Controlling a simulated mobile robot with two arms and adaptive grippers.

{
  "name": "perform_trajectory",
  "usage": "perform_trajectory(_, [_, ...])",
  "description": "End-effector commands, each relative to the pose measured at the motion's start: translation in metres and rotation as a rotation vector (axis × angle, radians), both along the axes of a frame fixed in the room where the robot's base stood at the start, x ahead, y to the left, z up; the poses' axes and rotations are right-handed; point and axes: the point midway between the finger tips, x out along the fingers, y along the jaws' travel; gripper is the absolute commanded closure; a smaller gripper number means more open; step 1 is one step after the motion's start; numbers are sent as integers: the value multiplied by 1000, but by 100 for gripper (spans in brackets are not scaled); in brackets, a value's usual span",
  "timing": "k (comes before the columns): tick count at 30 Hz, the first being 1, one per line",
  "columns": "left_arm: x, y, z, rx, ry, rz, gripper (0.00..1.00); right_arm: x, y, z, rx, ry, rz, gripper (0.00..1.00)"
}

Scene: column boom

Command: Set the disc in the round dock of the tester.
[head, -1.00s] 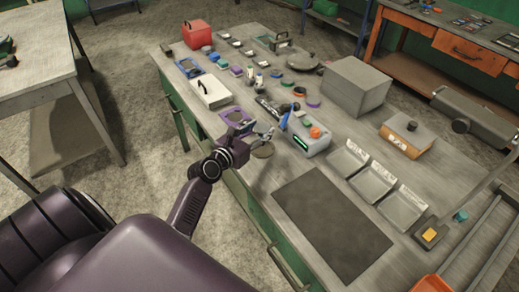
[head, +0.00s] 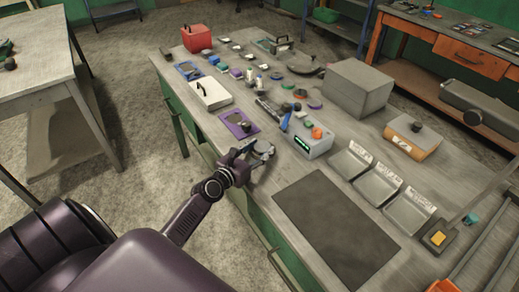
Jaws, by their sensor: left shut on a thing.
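My left gripper (head: 258,153) is low over the near left edge of the bench, shut on a small grey round piece that looks like the disc (head: 263,146). The fingers and wrist hide part of it, and I cannot tell whether it touches the bench top. The tester appears to be the grey-blue box (head: 314,149) with a green lit display and an orange knob, to the right of the gripper and apart from it. Its round dock is too small to make out. My right gripper is not in view.
A purple mat (head: 234,118) with a small dark item lies just behind the gripper. A white case (head: 211,96), several small coloured parts and a large grey box (head: 358,88) stand farther back. Metal trays (head: 379,184) are at the right. A dark mat (head: 334,226) is bare.

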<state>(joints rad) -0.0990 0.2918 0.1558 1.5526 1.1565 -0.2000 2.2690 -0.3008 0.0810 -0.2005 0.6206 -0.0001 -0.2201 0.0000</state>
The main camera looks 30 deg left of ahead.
Motion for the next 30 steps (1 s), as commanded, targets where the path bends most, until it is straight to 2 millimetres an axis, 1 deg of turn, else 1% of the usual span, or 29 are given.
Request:
perform_trajectory(1, [0, 0, -2, 0, 0, 0, 57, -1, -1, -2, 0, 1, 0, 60])
perform_trajectory(5, [0, 0, -1, 0, 1, 0, 42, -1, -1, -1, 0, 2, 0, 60])
perform_trajectory(6, [0, 0, -1, 0, 1, 0, 40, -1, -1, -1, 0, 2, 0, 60])
perform_trajectory(13, [0, 0, -1, 0, 1, 0, 40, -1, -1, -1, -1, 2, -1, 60])
perform_trajectory(17, [-1, 0, 4, 0, 0, 0, 40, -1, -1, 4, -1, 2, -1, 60])
perform_trajectory(20, [-14, -1, 4, -2, 2, -1, 40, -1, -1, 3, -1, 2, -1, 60])
perform_trajectory(30, [-82, -1, 16, -1, 2, -1, 40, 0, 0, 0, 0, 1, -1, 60])
